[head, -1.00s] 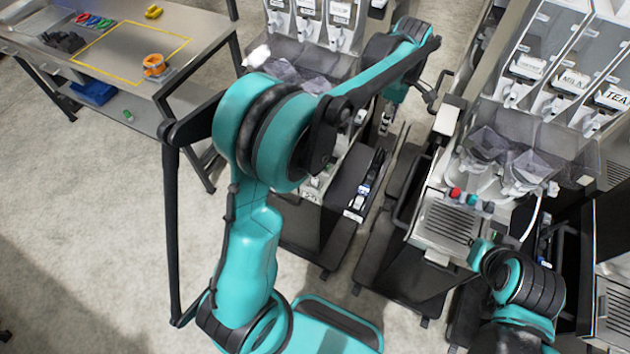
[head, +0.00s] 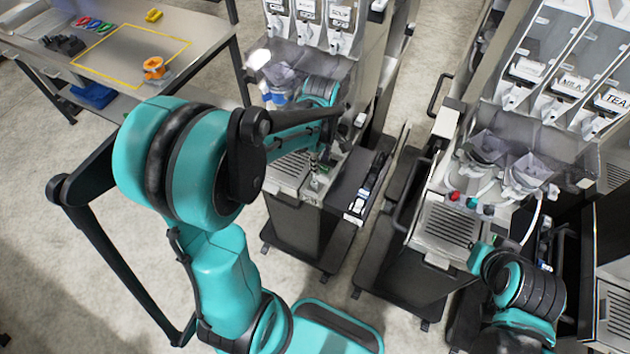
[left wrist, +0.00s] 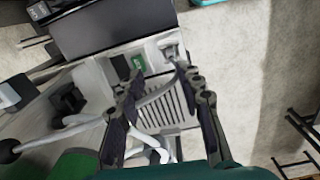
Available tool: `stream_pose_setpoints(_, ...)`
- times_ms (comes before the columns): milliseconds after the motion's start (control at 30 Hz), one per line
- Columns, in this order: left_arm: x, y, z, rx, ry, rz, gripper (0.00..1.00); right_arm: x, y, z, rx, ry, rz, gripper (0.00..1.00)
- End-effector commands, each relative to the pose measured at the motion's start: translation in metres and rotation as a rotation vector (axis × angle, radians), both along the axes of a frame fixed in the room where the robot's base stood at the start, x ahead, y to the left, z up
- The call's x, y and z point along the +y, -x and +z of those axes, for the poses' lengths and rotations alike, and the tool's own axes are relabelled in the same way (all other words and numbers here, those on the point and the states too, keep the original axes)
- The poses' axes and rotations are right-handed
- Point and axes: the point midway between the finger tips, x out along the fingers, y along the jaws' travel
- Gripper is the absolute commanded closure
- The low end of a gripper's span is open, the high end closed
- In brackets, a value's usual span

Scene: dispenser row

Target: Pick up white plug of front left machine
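The front left machine (head: 297,222) stands left of centre in the head view, with a grey drip grille and a small front panel. My left gripper (head: 315,165) is just above that panel, pointing down. In the left wrist view its two fingers (left wrist: 162,105) are apart with nothing held between them. A light plug (left wrist: 171,52) with a grey cable sits in the panel, beyond the fingertips and beside a green switch (left wrist: 138,63). The fingers are apart from it. In the head view my arm and gripper partly hide the panel. My right gripper does not show.
A second machine (head: 440,270) stands to the right across a narrow gap. A steel table (head: 195,25) with an orange part (head: 155,68) is at the upper left. White tubes (left wrist: 85,120) run beside the grille in the left wrist view.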

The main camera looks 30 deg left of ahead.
Motion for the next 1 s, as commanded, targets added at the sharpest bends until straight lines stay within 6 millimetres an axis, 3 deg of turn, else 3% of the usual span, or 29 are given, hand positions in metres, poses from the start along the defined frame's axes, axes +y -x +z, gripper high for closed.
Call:
stream_pose_setpoints(100,0.008,0.005,-0.009,0.027,0.005,0.068,0.64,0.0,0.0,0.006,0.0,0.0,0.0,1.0)
stream_pose_setpoints(633,0.011,0.013,-0.08,0.031,0.005,0.079,0.64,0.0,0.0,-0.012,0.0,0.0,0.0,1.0)
stream_pose_setpoints(967,0.011,0.014,-0.087,0.031,0.005,0.078,0.64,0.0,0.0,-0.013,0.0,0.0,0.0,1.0)
stream_pose_setpoints(1000,0.011,0.014,-0.087,0.031,0.005,0.078,0.72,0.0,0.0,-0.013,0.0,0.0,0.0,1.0)
